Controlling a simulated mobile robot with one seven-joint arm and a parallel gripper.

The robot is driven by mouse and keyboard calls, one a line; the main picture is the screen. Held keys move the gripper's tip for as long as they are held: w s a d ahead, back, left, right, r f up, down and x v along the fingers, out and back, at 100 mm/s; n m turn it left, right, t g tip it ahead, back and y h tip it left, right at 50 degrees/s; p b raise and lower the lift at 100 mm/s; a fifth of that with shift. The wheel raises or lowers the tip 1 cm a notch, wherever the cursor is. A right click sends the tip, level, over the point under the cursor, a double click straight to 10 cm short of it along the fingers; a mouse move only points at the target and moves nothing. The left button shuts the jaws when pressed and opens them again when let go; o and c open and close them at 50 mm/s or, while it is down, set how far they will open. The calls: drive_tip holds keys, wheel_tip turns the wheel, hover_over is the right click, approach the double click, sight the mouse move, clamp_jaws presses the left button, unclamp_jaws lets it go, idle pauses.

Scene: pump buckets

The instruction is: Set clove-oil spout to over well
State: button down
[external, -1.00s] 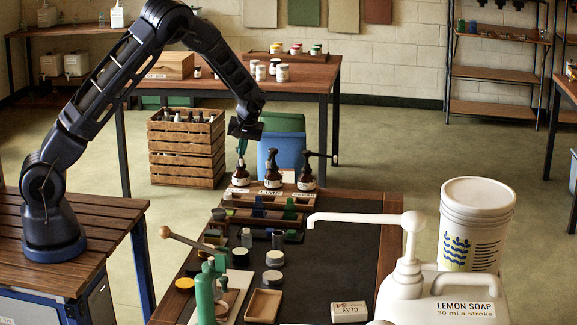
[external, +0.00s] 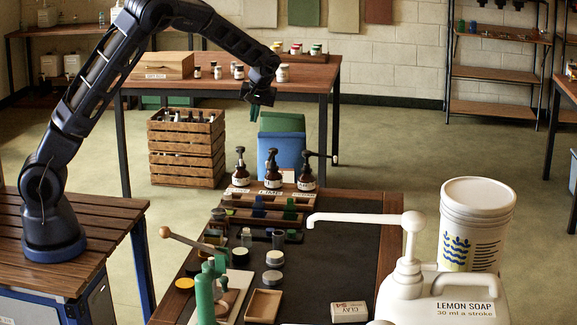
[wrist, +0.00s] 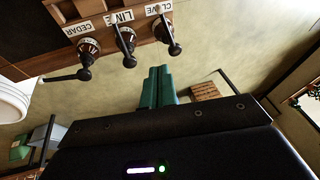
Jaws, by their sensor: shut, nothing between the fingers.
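Three brown pump bottles with black heads stand in a row at the far end of the dark-topped bench. The same bottle is leftmost in the external view (external: 240,174). The lime bottle (external: 273,174) is in the middle, and the cedar bottle (external: 306,175) is rightmost. My gripper (external: 254,116) is above and behind the bottles, clear of them. Its green fingers (wrist: 159,72) are shut and empty. I cannot make out the well.
A labelled wooden rack (wrist: 100,45) holds the bottles. The cedar spout (wrist: 66,78) sticks out sideways. A lemon soap jug (external: 440,295) with a long white spout stands at the near right. A blue bin (external: 283,152) and a crate (external: 187,150) stand on the floor behind.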

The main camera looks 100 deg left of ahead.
drive_tip(key=w+n, duration=0.1)
drive_tip(key=n, duration=0.1)
approach(241, 158)
drive_tip(key=a+f, duration=0.5)
drive_tip(key=shift+s+d+f+h, duration=0.1)
drive_tip(key=shift+s+f+h, duration=0.2)
drive_tip(key=shift+s+f, duration=0.3)
drive_tip(key=shift+s, duration=0.1)
drive_tip(key=shift+s+d+m, duration=0.25)
drive_tip(key=shift+s+m, duration=0.55)
drive_tip(key=shift+m, duration=0.3)
drive_tip(key=shift+s, duration=0.25)
drive_tip(key=shift+w, duration=0.15)
